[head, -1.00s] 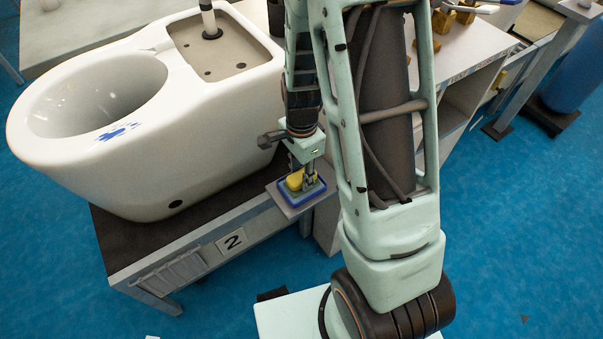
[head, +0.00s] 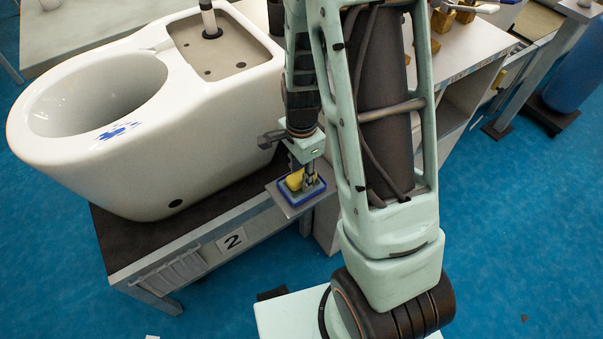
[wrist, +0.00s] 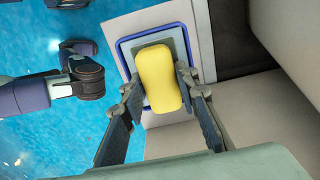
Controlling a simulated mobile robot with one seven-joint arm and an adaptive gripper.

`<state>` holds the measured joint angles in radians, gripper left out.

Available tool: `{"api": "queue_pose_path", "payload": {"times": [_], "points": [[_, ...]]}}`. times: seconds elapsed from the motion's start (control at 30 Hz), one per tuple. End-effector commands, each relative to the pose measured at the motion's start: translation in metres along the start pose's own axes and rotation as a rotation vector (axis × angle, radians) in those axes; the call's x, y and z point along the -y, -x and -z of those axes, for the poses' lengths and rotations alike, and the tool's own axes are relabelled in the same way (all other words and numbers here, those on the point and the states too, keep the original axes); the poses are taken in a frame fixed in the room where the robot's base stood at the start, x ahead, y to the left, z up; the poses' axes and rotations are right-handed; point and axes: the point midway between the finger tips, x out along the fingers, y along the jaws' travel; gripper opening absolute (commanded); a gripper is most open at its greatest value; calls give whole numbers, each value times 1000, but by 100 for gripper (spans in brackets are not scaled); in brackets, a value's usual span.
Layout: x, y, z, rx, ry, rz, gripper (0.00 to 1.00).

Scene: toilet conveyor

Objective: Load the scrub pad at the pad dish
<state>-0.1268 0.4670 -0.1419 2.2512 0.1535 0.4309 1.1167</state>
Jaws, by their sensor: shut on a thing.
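The yellow scrub pad (wrist: 160,78) is between the fingers of my gripper (wrist: 158,95) in the wrist view, and the gripper is shut on it. The pad is over the blue-rimmed pad dish (wrist: 124,52); I cannot tell whether it touches the dish floor. In the head view the pad (head: 294,180) shows as a yellow patch at my gripper (head: 309,183), low over the dish (head: 300,199). The dish sits on a small grey shelf (head: 281,196) at the bench side.
A white toilet bowl (head: 150,160) with blue smears (head: 118,131) on its rim stands on the bench (head: 140,243) to the left. A table (head: 470,50) with several yellow-brown blocks stands behind my arm. Blue floor (head: 520,250) is open at right.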

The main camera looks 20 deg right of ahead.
Motion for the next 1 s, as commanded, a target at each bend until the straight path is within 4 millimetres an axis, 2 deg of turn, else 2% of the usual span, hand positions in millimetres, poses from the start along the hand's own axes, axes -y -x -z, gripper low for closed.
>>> {"api": "queue_pose_path", "payload": {"times": [0.27,1.0], "points": [[-1,4,0,0,0,-2,9],[0,65,0,0,-1,-1,9]]}}
